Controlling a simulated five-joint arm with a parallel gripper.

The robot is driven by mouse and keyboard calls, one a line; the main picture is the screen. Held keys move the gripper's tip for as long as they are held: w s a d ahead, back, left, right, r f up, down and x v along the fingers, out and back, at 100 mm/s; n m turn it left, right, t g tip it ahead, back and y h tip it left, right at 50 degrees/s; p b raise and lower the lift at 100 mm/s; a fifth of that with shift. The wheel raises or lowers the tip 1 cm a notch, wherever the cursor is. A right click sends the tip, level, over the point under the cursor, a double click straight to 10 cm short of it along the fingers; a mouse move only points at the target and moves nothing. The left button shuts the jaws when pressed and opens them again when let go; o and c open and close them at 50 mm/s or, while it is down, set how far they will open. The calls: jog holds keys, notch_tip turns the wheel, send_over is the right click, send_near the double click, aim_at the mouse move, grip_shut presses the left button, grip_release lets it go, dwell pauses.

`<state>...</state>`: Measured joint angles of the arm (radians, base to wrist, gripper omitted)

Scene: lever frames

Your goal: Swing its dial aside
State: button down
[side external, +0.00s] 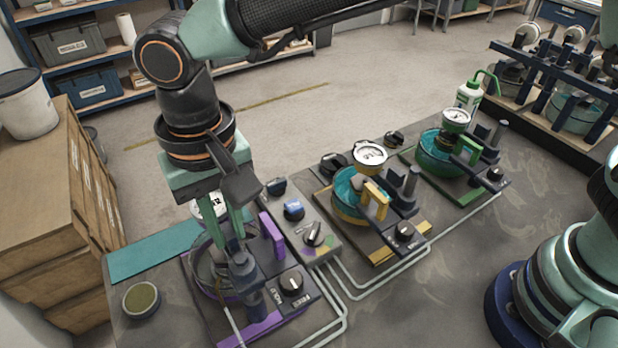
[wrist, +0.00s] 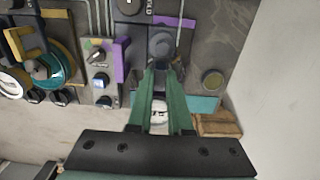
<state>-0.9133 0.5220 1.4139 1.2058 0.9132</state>
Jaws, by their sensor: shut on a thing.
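The purple lever frame (side external: 268,323) stands at the front left, with a purple upright (side external: 271,236) and a dark base. Its white-faced dial (side external: 208,204) shows partly behind my fingers in the side view; in the wrist view a white round part shows between the fingers (wrist: 158,114). My gripper (side external: 236,250) reaches down over the frame, its green fingers closed on a grey part there. In the wrist view the fingertips (wrist: 162,66) meet at a grey rounded piece (wrist: 161,44). The exact grip contact is hidden by the fingers.
A yellow frame (side external: 382,254) and a green frame (side external: 452,192), each with a dial, stand to the right. A switch box (side external: 318,245) with knobs sits beside the purple frame. Pale tubes cross the bench. A round olive-topped pot (side external: 141,299) is at left.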

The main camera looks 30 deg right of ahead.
jog(key=shift+n, duration=0.3)
dwell(0.5)
jog(key=shift+s+a+r+n, duration=0.1)
jog(key=shift+s+a+n, duration=0.45)
jog(key=shift+n, duration=2.2)
jog(key=shift+s+a+f+n, duration=0.1)
jog(key=shift+s+a+n, duration=0.45)
jog(key=shift+n, duration=2.15)
jog(key=shift+s+a+r+n, duration=0.1)
jog(key=shift+s+a+n, duration=0.4)
jog(key=shift+n, duration=2.25)
jog(key=shift+a, duration=0.1)
jog(key=c, duration=0.8)
grip_release()
jog(key=shift+c, duration=0.2)
notch_tip(320, 180, up, 12)
